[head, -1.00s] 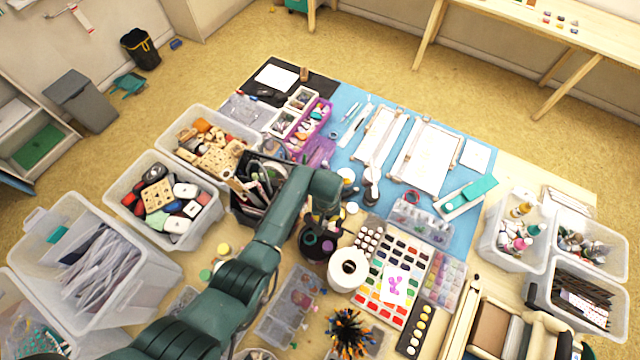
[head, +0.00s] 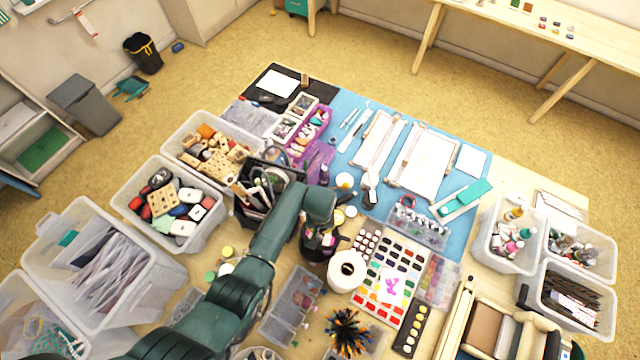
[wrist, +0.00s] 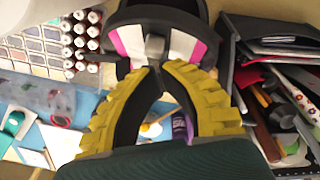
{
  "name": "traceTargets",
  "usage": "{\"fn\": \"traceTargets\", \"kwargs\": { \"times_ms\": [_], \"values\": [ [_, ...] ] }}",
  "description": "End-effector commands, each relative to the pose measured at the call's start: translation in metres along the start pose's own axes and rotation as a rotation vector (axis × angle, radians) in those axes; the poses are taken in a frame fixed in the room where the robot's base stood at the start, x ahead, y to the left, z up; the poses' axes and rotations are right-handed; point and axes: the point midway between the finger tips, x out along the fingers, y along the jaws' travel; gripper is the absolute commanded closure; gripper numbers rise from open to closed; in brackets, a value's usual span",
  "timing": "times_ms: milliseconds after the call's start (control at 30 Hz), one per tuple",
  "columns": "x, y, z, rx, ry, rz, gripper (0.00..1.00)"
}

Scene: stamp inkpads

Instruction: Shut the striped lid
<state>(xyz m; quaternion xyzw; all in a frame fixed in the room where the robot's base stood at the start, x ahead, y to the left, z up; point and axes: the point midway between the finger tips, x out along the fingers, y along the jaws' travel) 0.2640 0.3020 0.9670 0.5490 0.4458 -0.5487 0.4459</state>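The striped lid (wrist: 182,45), with pink and white bands in a dark rim, is at the top middle of the wrist view. It has a grey block at its near edge. My gripper (wrist: 160,69) has yellow ridged fingers whose tips come together close to this edge; I see nothing held between them. Whether the tips touch the lid is unclear. In the head view my gripper (head: 320,222) is low over a dark round container (head: 315,253), and the arm hides much of this spot.
A white roll (head: 347,270) stands close on the right, beside a paint palette (head: 372,303). A dark bin of tools (head: 245,215) stands on the left; it also shows in the wrist view (wrist: 236,30). Small bottles and a purple tube (wrist: 181,128) are close by.

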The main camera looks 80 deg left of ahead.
Motion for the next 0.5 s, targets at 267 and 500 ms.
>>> {"fn": "traceTargets", "kwargs": {
  "times_ms": [267,500],
  "values": [
    [-0.03,0.0,0.0,0.0,-0.001,0.0,1.0],
    [-0.049,0.0,0.0,0.0,0.0,0.0,1.0]
  ]
}}
